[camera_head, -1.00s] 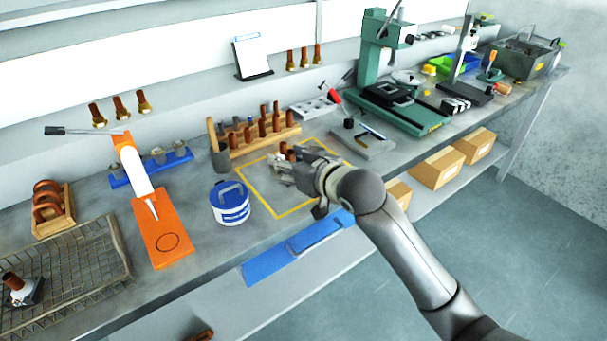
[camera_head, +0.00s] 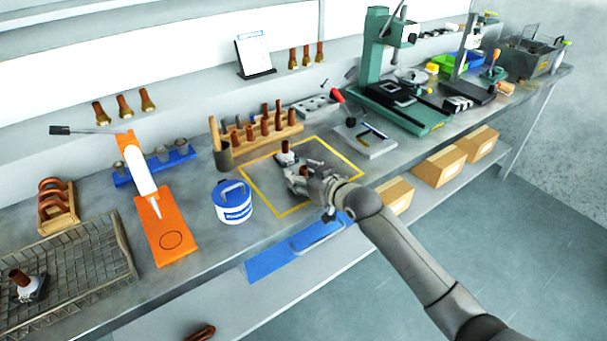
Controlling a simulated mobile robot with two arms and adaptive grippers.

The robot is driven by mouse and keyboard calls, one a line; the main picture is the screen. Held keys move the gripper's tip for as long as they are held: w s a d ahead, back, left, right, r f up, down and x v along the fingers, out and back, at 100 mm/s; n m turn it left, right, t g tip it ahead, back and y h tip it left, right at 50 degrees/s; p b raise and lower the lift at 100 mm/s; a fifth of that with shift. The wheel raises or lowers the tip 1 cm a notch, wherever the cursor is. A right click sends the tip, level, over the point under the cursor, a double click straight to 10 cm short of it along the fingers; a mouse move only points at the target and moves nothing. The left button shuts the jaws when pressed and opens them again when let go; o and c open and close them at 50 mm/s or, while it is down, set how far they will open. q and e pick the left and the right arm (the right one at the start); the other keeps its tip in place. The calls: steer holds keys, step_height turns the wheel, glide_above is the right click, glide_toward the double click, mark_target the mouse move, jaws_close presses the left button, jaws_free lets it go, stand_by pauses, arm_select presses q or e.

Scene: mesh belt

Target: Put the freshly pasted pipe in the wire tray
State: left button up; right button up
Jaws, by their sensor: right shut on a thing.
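The wire tray (camera_head: 95,262) lies at the lower left of the bench. In it a brown pipe (camera_head: 17,276) stands in a dark block with pale material around its lower part. A similar short brown pipe (camera_head: 284,147) with a pale lower part and dark base stands upright inside the yellow outlined square (camera_head: 262,203). My right gripper (camera_head: 297,181) is low over that square, just in front of this pipe. It is shut on a small brown piece (camera_head: 304,170), mostly hidden by the fingers; its full shape cannot be told. My left gripper is not in view.
A white and blue tub (camera_head: 232,201) and an orange stand (camera_head: 166,235) lie between the square and the tray. A wooden rack (camera_head: 262,140) of brown pipes stands behind the square. A green press (camera_head: 400,110) stands further right.

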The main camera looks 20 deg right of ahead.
steer(key=o, duration=1.4)
steer(key=shift+f, duration=0.1)
steer(key=shift+o, duration=0.2)
